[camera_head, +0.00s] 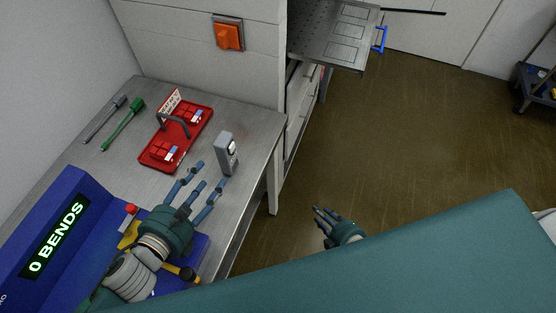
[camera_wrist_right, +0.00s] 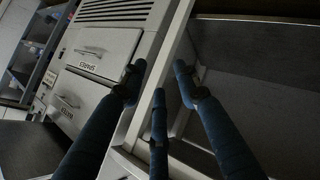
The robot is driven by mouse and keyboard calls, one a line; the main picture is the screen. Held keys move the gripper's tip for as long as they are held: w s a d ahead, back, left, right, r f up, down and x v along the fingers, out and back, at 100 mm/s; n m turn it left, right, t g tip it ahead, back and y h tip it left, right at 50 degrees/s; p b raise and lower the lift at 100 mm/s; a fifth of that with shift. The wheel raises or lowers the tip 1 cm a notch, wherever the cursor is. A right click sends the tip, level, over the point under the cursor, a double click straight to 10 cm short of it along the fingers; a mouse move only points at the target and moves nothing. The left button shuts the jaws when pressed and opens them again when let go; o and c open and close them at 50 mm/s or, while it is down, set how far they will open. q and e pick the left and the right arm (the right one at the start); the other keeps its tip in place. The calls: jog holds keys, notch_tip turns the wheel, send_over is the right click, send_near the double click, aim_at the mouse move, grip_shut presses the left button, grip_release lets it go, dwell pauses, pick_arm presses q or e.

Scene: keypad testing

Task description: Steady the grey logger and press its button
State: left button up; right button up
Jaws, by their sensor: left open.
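The grey logger (camera_head: 227,159) stands upright on the metal bench near its right edge, in the head view. It has a small screen and a pale button area on its front. My left gripper (camera_head: 206,177) is open, with its fingers spread just in front of and to the left of the logger. The fingers look close to it, and I cannot tell whether any touches. My right gripper (camera_head: 323,214) is away from the bench, low over the floor side. In the right wrist view its fingers (camera_wrist_right: 158,80) are spread and empty, and the logger is not in that view.
A red tray (camera_head: 147,161) with a handle sits left of the logger. Green (camera_head: 123,124) and grey (camera_head: 103,118) tools lie behind. A blue box with a "0 BENDS" display (camera_head: 54,238) is at the front left. The right wrist view shows labelled drawers (camera_wrist_right: 95,50).

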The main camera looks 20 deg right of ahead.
aim_at(220, 163)
jog(key=w+a+r+n+t+y, duration=0.1)
jog(key=w+a+r+n+y, duration=0.15)
jog(key=r, duration=0.35)
jog(key=w+a+r+n+t+y, duration=0.1)
jog(key=w+r+n, duration=0.25)
jog(key=r, duration=0.25)
jog(key=w+a+r+n+t+y, duration=0.1)
jog(key=w+a+r+n+y, duration=0.1)
jog(key=r+n, duration=0.35)
pick_arm(q)
jog(key=shift+w+d, duration=0.1)
jog(key=shift+w, duration=0.1)
jog(key=x, duration=1)
jog(key=shift+w+d+f, duration=0.15)
jog(key=shift+f, duration=0.05)
pick_arm(e)
jog(key=s+a+r+n+g+y, duration=0.1)
jog(key=a+r+n+y, duration=0.2)
jog(key=r, duration=0.5)
jog(key=s+a+r+n+g+y, duration=0.1)
jog(key=s+a+r+n+y, duration=0.1)
jog(key=a+r+n+y, duration=0.2)
notch_tip(220, 163, up, 4)
jog(key=a+n, duration=0.2)
jog(key=n, duration=0.2)
jog(key=shift+s+r+g, duration=0.2)
jog(key=shift+r+g, duration=0.05)
jog(key=shift+g, duration=0.15)
